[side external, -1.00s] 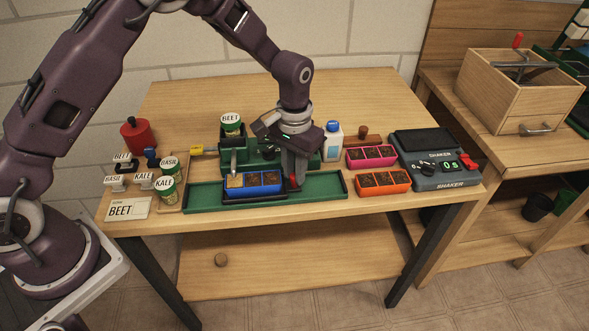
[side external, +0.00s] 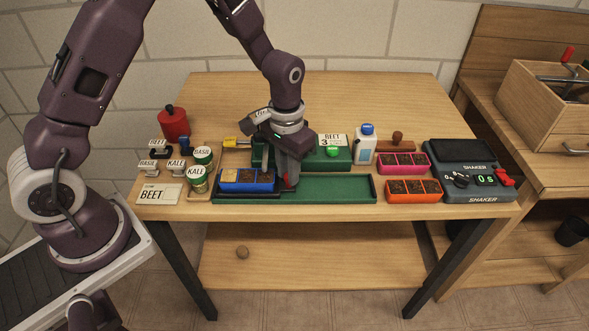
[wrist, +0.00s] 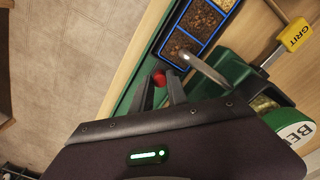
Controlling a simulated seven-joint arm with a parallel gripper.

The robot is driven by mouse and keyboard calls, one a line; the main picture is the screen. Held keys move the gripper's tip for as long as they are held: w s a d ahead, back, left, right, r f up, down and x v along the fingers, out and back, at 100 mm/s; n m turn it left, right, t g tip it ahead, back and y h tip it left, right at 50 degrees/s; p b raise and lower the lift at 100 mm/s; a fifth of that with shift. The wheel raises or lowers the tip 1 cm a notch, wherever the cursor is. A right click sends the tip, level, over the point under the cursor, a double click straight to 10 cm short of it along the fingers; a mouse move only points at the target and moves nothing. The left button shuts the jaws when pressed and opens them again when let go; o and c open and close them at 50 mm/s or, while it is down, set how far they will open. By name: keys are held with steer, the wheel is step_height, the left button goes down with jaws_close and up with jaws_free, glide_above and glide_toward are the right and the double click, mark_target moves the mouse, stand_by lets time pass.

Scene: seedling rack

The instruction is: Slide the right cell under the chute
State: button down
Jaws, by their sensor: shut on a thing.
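The blue three-cell tray (side external: 248,186) sits in the green rail (side external: 330,190), near its left end. Its left cell has a tan surface; the middle and right cells show brown fill. In the wrist view, the right cell (wrist: 176,43) is nearest my fingers. The metal chute (wrist: 205,70) slants down to it, its end appearing over that cell's edge. My gripper (side external: 288,182) is shut on the red knob (wrist: 159,78) at the tray's right end. The green dispenser (side external: 330,158) stands behind the rail, partly hidden by my gripper. A BEET canister (wrist: 292,130) shows beside it.
Pink (side external: 403,165) and orange (side external: 413,190) filled trays and the shaker (side external: 465,168) stand right. A white bottle (side external: 364,143) is behind the rail. KALE (side external: 197,180) and BASIL jars stand left, near a yellow GRIT handle (wrist: 296,36). The rail's right part is empty.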

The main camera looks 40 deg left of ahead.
steer(key=c, duration=1.6)
jaws_free()
steer(key=shift+s+a, duration=0.15)
steer(key=shift+a, duration=0.05)
steer(key=shift+o, duration=0.2)
step_height(320, 180, up, 7)
steer(key=shift+r, duration=0.2)
steer(key=s+a+r+t, duration=0.1)
steer(key=s+r+t, duration=0.2)
steer(key=s+r, duration=1)
steer(key=s+r+t, duration=0.2)
steer(key=s+r, duration=0.1)
steer(key=s, duration=0.6)
steer(key=shift+s+a+r+t, duration=0.3)
steer(key=shift+s+a+r, duration=0.05)
